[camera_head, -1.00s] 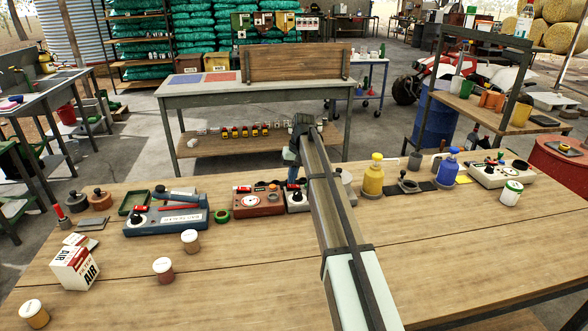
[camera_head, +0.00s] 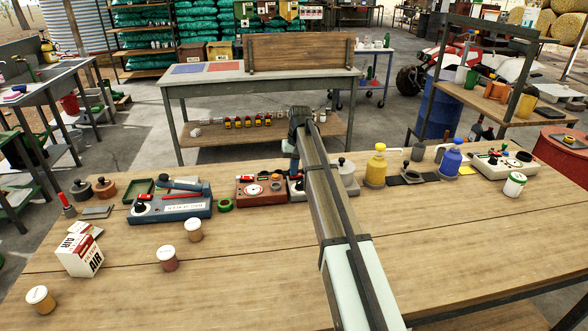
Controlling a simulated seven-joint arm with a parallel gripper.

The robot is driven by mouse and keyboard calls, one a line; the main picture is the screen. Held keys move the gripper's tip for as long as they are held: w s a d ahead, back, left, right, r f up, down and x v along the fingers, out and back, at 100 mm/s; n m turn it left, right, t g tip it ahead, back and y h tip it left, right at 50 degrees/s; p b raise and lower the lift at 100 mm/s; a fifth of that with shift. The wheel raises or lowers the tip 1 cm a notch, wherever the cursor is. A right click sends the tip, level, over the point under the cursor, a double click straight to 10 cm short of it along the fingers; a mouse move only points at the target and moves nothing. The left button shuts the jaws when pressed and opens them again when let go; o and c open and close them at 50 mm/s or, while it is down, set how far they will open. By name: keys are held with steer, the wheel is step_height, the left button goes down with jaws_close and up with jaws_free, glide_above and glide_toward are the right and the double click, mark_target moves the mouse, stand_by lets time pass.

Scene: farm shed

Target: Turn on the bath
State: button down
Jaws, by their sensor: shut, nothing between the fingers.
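My gripper (camera_head: 293,167) is at the far end of my arm, pointing down over the back of the wooden bench. It looks shut and empty, but its tips are small and partly hidden. Beneath it is a grey-white device (camera_head: 297,190), mostly hidden by my arm. To its left are a red-brown device (camera_head: 262,191) with a white dial and a blue device (camera_head: 170,209) with a lever and black knob. A pale device (camera_head: 502,167) with knobs stands at the back right. I cannot tell which of these is the bath, or whether the gripper touches anything.
A yellow bottle (camera_head: 375,168) and a blue bottle (camera_head: 450,160) stand right of my arm. A green tape ring (camera_head: 225,205) lies near the red-brown device. Several small jars and an air filter box (camera_head: 79,256) are at the front left. The bench's front right is clear.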

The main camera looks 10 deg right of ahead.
steer(key=shift+s+d+f, duration=0.1)
steer(key=shift+f, duration=0.15)
steer(key=shift+d, duration=0.85)
step_height(320, 180, up, 14)
steer(key=d, duration=0.1)
steer(key=shift+r, duration=0.2)
steer(key=shift+d, duration=0.15)
steer(key=shift+r+y, duration=0.1)
steer(key=shift+y, duration=0.4)
